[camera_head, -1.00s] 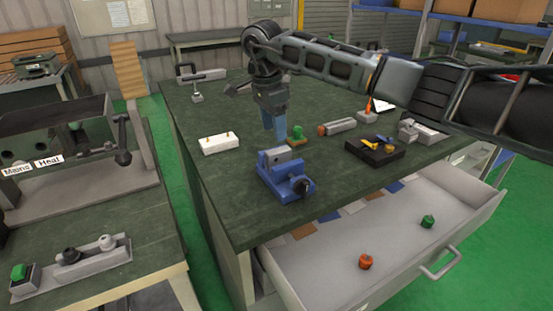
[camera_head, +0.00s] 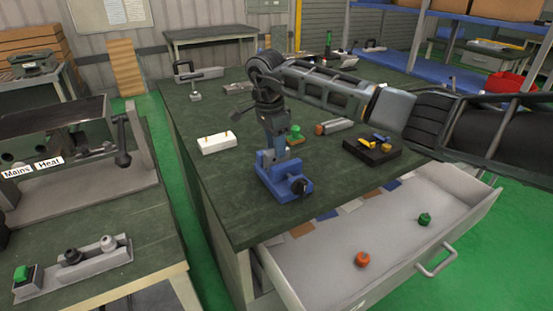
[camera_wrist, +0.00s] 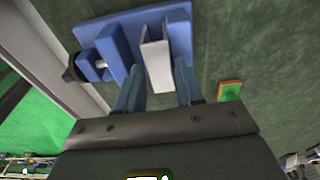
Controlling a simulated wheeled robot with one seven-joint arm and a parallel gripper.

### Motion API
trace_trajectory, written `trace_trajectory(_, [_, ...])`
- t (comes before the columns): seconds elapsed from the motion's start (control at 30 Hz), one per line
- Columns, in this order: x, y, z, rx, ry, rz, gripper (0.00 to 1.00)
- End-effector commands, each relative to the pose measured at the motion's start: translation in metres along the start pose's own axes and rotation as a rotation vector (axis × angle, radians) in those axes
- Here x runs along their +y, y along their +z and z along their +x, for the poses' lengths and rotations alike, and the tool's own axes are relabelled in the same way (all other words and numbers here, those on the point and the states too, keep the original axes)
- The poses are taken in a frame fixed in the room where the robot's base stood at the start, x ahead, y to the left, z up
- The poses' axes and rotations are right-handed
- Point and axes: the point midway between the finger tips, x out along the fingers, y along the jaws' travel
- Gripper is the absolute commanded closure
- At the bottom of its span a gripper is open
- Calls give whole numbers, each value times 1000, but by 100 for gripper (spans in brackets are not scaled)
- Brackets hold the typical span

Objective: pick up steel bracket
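The steel bracket (camera_wrist: 157,62) is a pale grey channel-shaped piece seated in a blue vise (camera_wrist: 178,30). In the head view the blue vise (camera_head: 287,188) stands near the bench's front edge, and my gripper hides most of the bracket. My gripper (camera_head: 279,152) points down at the vise from above. In the wrist view my gripper (camera_wrist: 157,78) is open, with one blue finger on each side of the bracket's near end. A gap shows between the fingers; I cannot tell whether either touches the vise jaws.
A white block with pins (camera_head: 217,142) lies left of the vise. A green-topped part (camera_head: 296,132), a grey cylinder (camera_head: 334,126) and a black tray (camera_head: 372,151) stand behind and right. An open drawer (camera_head: 330,270) juts out below, holding orange and green knobs.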

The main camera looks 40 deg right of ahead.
Motion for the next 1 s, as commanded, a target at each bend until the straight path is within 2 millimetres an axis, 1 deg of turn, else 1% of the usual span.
trace_trajectory(0.03, [0,0,0,0,0,0,68])
trace_trajectory(0.07, [0,0,0,0,0,0,71])
trace_trajectory(0.37, [0,0,0,0,0,0,100])
trace_trajectory(0.87, [0,0,-1,0,-1,0,100])
trace_trajectory(1.0, [0,0,-4,0,-1,0,100])
